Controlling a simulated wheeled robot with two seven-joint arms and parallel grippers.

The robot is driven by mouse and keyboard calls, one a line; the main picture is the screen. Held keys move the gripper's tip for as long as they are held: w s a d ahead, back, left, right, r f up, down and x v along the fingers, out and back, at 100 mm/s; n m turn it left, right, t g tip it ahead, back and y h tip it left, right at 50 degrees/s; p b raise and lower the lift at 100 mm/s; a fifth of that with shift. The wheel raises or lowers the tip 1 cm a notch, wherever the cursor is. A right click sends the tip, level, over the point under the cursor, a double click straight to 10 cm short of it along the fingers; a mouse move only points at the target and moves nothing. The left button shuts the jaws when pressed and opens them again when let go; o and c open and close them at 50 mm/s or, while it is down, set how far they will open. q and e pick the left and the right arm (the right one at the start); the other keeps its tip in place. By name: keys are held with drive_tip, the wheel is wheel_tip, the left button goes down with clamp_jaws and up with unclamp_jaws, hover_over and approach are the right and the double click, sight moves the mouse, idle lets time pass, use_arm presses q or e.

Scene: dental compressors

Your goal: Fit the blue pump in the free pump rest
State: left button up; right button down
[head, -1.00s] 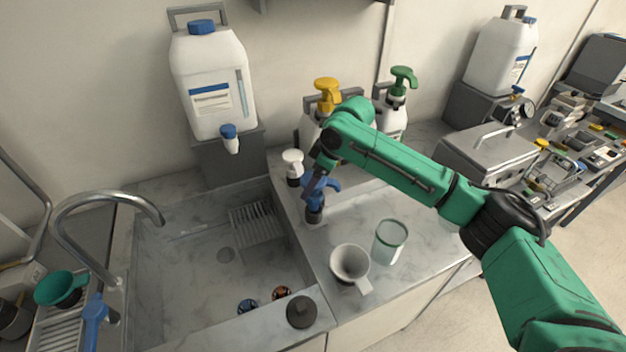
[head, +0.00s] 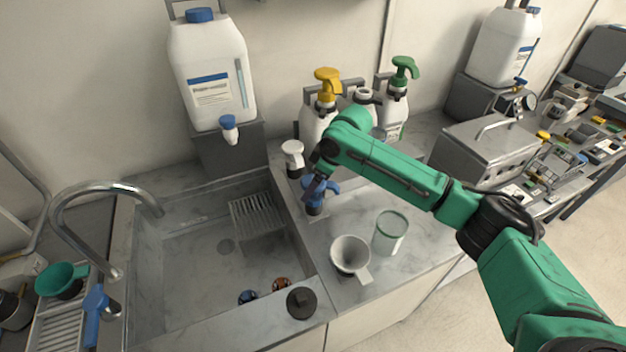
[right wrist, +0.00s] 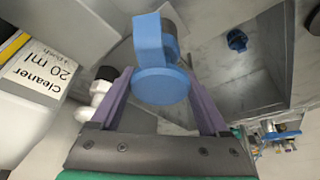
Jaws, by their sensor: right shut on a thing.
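The blue pump (head: 326,190) is held by my right gripper (head: 315,185) at the counter strip beside the sink. In the right wrist view its blue head (right wrist: 160,85) sits between the two purple fingers (right wrist: 165,105). Its dark lower collar (head: 314,209) shows at counter level; I cannot tell whether it is seated. The pump rest below it is hidden by the pump and gripper. A white pump (head: 292,152) stands just behind and left of it, apart from the blue one. My left gripper is out of view.
Bottles with a yellow pump (head: 327,82) and a green pump (head: 402,70) stand behind my arm, with an open-necked bottle (head: 363,97) between. A funnel (head: 350,256) and a glass beaker (head: 389,233) stand on the front counter. The sink (head: 190,290) lies left.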

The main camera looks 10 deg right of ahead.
unclamp_jaws()
drive_tip(key=b+v, duration=0.2)
drive_tip(key=v, duration=1.2)
drive_tip(key=shift+d+r, duration=0.15)
drive_tip(key=shift+r, duration=0.1)
